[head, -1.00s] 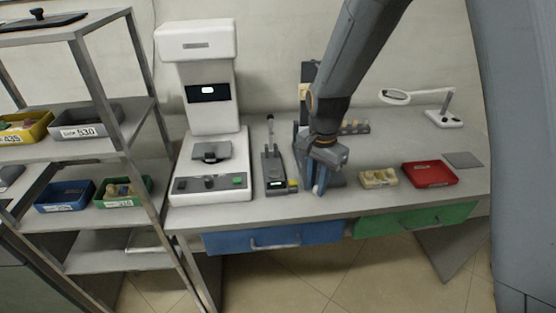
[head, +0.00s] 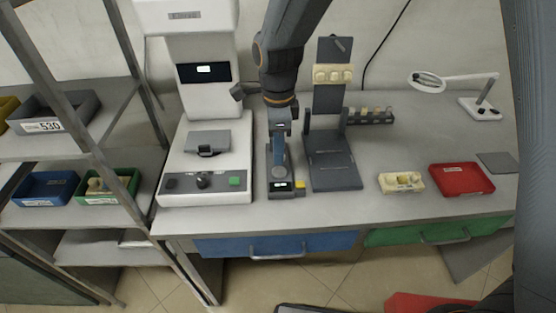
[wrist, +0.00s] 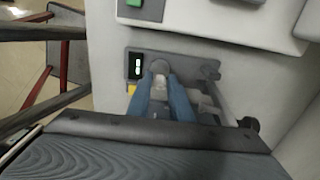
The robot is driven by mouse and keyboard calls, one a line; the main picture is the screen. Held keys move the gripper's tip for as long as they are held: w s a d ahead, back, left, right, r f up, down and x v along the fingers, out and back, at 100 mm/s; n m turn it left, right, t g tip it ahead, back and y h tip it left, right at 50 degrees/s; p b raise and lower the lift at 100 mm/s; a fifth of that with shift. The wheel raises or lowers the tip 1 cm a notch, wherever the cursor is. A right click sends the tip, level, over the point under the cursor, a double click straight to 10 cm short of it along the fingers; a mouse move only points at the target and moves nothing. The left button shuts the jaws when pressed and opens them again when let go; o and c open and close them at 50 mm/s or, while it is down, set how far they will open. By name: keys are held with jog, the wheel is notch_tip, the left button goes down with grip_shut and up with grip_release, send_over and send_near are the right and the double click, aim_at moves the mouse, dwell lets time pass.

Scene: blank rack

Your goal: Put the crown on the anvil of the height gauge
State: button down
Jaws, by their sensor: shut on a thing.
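The height gauge (head: 281,192) stands on the bench, a dark narrow base with a lit green display and a yellow button; it also shows in the wrist view (wrist: 137,67). Its round grey anvil (head: 279,172) appears just beyond my fingertips, also in the wrist view (wrist: 160,67). My gripper (head: 278,160) points down over the gauge, its blue fingers (wrist: 162,88) close to the anvil. It is shut on the crown, which is mostly hidden between the fingers. I cannot tell whether the crown touches the anvil.
A large white measuring machine (head: 207,160) stands close on the left. A dark stand (head: 333,172) with pale crowns on its upright is close on the right. A cream block (head: 401,182), a red tray (head: 462,179) and a magnifier lamp (head: 480,107) are further right. The bench front is clear.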

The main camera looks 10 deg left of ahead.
aim_at(278, 171)
jog(key=shift+f+p, duration=0.35)
jog(key=shift+f, duration=1.9)
jog(key=shift+f, duration=0.15)
jog(key=c, duration=1.6)
grip_release()
notch_tip(278, 171, up, 12)
jog(key=shift+r+b, duration=0.2)
jog(key=shift+b, duration=0.85)
jog(key=shift+s+d+f+n+t, duration=0.1)
jog(key=shift+s+d+f+n, duration=1.4)
jog(key=shift+d, duration=3.3)
jog(key=shift+s+d+f+n+t, duration=0.2)
jog(key=shift+s+d+n, duration=1.4)
jog(key=shift+d+n, duration=2.6)
jog(key=shift+s+d+f+n, duration=0.95)
jog(key=shift+s+d+n, duration=0.85)
jog(key=shift+d, duration=3.55)
